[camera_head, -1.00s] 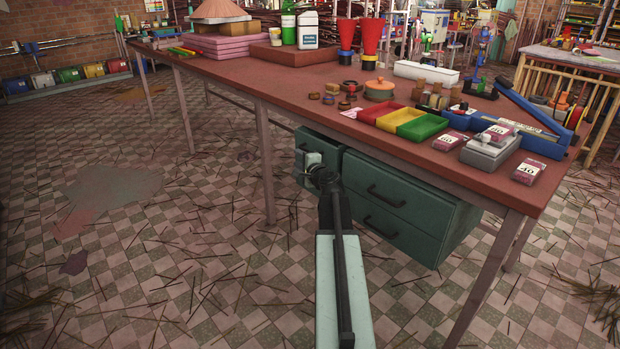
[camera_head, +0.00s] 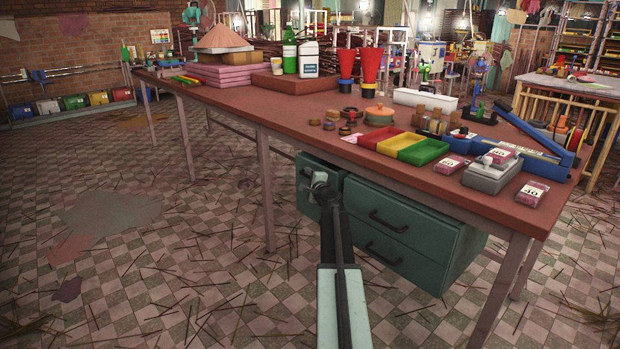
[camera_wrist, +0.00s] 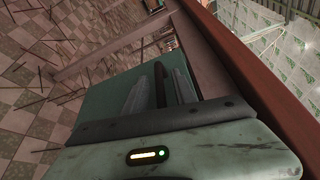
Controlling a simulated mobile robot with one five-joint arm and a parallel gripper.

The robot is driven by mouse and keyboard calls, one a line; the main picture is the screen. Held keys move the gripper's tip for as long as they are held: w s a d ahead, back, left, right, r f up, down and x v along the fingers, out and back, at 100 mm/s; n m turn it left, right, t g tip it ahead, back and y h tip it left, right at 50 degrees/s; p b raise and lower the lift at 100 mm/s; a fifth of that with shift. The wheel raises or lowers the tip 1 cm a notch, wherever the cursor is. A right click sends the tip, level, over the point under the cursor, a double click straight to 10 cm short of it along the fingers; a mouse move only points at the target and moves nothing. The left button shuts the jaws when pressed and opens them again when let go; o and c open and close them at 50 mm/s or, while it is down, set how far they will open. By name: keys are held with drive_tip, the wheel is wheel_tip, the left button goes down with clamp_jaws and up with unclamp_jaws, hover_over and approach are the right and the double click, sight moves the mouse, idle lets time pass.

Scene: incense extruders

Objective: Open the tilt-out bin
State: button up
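The tilt-out bin (camera_head: 310,207) is the narrow green front at the left end of the green cabinet under the table. It looks upright; my gripper hides part of it, so a small tilt is hard to judge. My gripper (camera_head: 320,178) is at the upper part of this front. In the wrist view, the two grey fingers of my gripper (camera_wrist: 160,85) stand apart, with a dark bar between them that looks like the bin's handle (camera_wrist: 160,84). The green bin front (camera_wrist: 100,103) lies just beyond. Whether the fingers touch the bar is not clear.
Two green drawers (camera_head: 415,228) with black handles sit right of the bin. The red-brown tabletop (camera_head: 290,112) overhangs the cabinet and is crowded with trays and tools. A table leg (camera_head: 266,190) stands left of the bin. The tiled floor (camera_head: 200,270) in front is open, strewn with sticks.

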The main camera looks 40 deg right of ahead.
clamp_jaws()
idle(0.7)
idle(0.6)
